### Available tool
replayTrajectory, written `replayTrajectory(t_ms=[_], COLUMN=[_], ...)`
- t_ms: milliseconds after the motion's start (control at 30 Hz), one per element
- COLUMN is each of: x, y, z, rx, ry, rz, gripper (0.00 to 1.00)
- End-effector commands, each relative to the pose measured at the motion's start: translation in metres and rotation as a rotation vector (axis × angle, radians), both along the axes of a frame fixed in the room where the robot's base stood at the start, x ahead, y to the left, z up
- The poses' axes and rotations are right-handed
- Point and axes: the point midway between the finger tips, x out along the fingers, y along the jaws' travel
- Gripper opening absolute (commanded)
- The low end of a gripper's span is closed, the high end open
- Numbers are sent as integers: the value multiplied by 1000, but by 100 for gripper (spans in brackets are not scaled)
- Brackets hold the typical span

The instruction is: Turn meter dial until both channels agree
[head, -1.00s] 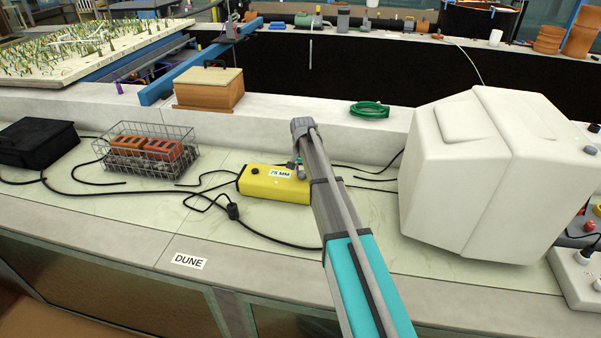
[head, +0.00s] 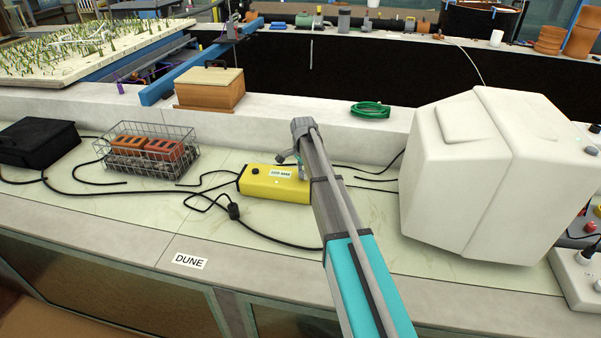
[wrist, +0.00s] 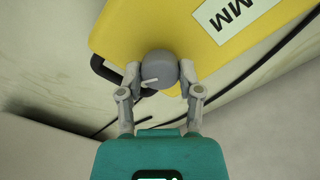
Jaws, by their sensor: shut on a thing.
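The yellow meter box (head: 270,188) lies on the pale bench top, with a white label (head: 281,174) on its upper face whose lettering is too small to read surely. In the wrist view, the yellow box (wrist: 140,28) shows close up with "MM" on the label (wrist: 236,14). A round grey dial (wrist: 158,66) with a light pointer mark sits between the two fingers of my gripper (wrist: 160,76). The gripper is shut on the dial from both sides. In the head view, my gripper (head: 291,158) is at the box's right end, and my arm hides the dial.
A wire basket with orange bricks (head: 147,148) and a black case (head: 38,141) stand to the left. A large white casing (head: 490,180) stands close on the right. Black cables (head: 275,240) cross the bench. A wooden box (head: 208,92) and green hose (head: 370,109) lie on the ledge behind.

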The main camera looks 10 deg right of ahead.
Motion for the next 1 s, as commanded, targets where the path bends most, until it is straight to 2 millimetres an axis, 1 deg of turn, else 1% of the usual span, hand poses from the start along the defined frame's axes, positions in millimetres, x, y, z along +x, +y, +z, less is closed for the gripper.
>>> replayTrajectory(t_ms=[267,300,467,500,1000], x=[1,1,1,0,0], y=[0,0,0,0,0], z=[0,0,0,0,1], rx=[1,1,0,0,0], ry=[-2,-2,-1,-1,0], rz=[0,1,1,1,1], gripper=[0,48,78,81,81])
